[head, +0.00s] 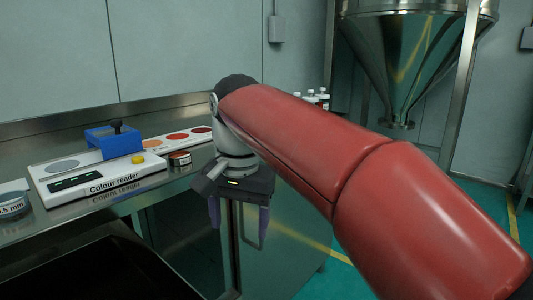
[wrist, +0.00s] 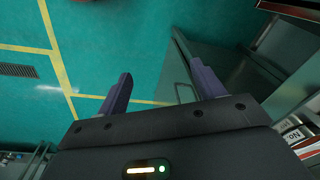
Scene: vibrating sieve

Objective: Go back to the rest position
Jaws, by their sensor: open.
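My gripper (head: 238,222) hangs pointing down just off the front edge of the steel bench, at the end of my red arm. Its two purple fingers are apart with nothing between them. In the wrist view my gripper (wrist: 158,92) is also open and empty, with the green floor (wrist: 85,40) below it. My arm hides part of the bench's right end in the head view.
The steel bench (head: 90,215) carries a colour reader (head: 95,178) with a blue part (head: 113,140) on it, a small jar (head: 180,159) and a colour card (head: 175,139). A round tin (head: 12,205) sits left. A steel hopper (head: 415,60) stands behind right. Bottles (head: 322,97) show behind my arm.

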